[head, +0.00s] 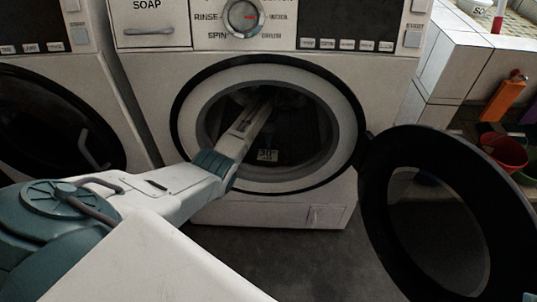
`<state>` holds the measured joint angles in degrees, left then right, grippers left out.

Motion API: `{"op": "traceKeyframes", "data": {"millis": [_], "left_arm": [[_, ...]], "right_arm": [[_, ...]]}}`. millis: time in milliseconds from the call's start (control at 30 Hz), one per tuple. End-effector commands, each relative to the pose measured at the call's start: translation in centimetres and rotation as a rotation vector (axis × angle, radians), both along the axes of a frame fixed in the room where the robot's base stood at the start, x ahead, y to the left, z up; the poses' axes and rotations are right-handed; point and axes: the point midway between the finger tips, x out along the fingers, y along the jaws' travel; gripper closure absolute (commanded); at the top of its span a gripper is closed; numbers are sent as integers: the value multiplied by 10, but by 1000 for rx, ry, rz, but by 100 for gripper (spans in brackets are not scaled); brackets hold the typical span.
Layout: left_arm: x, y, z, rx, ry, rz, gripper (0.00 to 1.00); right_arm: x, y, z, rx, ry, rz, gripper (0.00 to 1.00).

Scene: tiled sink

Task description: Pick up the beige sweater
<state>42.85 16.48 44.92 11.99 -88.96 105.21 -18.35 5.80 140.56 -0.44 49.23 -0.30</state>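My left arm reaches in from the left through the open front of the washing machine (265,36). My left gripper (268,104) is inside the dark drum, near its upper middle. Its fingertips are lost in shadow, so I cannot tell whether they are open or shut on something. A dim shape, possibly cloth, shows around the gripper tip. I cannot make out a beige sweater clearly; the drum's inside is too dark. My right gripper is not in view.
The machine's round black-rimmed door (378,212) stands open at the right. A second washer (60,120) with a shut door is at the left. At the far right are an orange bottle (505,95) and a red bucket (503,152). The grey floor (300,258) in front is clear.

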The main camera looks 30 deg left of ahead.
Motion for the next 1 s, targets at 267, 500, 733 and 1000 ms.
{"op": "traceKeyframes", "data": {"millis": [267,500,733,1000], "left_arm": [[0,0,0,0,1,0,100],[0,0,0,0,1,0,100],[0,0,0,0,1,0,100],[0,0,0,0,1,0,100]], "right_arm": [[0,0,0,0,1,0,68],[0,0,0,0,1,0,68],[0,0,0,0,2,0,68],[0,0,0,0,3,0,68]]}}
